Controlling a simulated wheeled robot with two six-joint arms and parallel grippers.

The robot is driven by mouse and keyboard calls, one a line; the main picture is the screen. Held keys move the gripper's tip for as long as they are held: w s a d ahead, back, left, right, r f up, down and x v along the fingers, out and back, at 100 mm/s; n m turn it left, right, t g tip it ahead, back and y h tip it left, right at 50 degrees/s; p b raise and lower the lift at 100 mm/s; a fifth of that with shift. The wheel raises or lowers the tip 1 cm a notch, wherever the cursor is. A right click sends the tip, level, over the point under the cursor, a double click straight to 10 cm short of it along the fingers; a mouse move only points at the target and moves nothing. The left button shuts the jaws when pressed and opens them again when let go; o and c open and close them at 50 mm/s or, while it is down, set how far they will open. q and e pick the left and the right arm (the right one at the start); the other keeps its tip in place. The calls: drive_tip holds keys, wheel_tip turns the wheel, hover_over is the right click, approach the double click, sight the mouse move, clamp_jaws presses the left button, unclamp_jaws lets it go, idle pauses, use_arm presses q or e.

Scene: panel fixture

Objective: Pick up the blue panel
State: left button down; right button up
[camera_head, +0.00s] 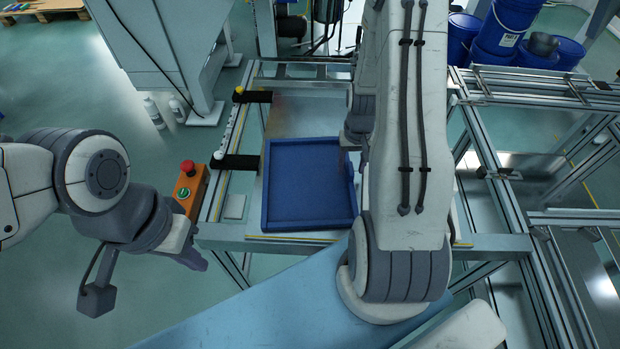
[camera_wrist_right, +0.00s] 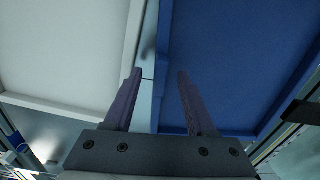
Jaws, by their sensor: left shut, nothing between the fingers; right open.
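The blue panel (camera_head: 308,185) has a raised rim and lies flat on the metal-framed fixture in the head view. It also fills the right of the right wrist view (camera_wrist_right: 245,55). My right gripper (camera_wrist_right: 159,75) is open and empty. In the right wrist view, its fingers lie either side of the blue panel's near rim, one over the blue side and one toward a pale panel. I cannot tell whether they touch. My left gripper (camera_head: 190,258) is shut and empty, left of the fixture.
A pale panel (camera_wrist_right: 65,50) lies beside the blue one in the right wrist view. An orange box with a red button (camera_head: 188,185) stands at the fixture's left edge, near my left gripper. Metal rails (camera_head: 505,205) run at the right; blue buckets (camera_head: 505,30) stand behind.

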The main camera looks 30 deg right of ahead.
drive_tip(key=shift+f, duration=0.65)
clamp_jaws()
idle(0.9)
